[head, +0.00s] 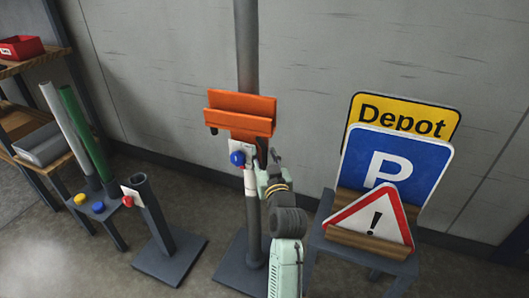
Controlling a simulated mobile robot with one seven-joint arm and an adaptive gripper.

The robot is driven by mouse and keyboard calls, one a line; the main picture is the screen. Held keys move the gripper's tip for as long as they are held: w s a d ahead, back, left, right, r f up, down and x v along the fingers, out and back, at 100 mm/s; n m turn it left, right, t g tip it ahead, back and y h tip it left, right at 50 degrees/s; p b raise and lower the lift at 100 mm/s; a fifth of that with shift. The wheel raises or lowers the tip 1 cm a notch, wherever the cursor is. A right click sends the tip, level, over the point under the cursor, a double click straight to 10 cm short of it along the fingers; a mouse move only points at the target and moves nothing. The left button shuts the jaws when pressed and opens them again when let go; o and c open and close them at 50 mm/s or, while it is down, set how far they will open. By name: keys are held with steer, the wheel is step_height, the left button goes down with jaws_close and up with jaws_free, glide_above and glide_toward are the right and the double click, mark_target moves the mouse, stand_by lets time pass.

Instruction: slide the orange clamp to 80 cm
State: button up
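The orange clamp (240,114) sits on a grey upright pole (247,45) against the wall, with a slotted bracket facing me. Below it is a pale plate with a blue knob (237,158). A pale strip shows on the pole (250,182) under the knob; I cannot read any markings. My gripper (262,158) is at the right side of the pole, just below the clamp and right of the knob. Its fingers are small and partly hidden, so I cannot tell whether it touches the clamp or is open or shut.
A stand (326,225) at right holds a yellow Depot sign (402,118), a blue P sign (400,165) and a red-edged warning triangle (374,216). A short post (155,215) and a rack with grey and green tubes (85,135) stand at left. Shelves are far left.

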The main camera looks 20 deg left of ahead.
steer(key=shift+w+a, duration=0.15)
steer(key=shift+w, duration=0.1)
steer(key=shift+c, duration=0.5)
steer(key=c, duration=0.7)
jaws_close()
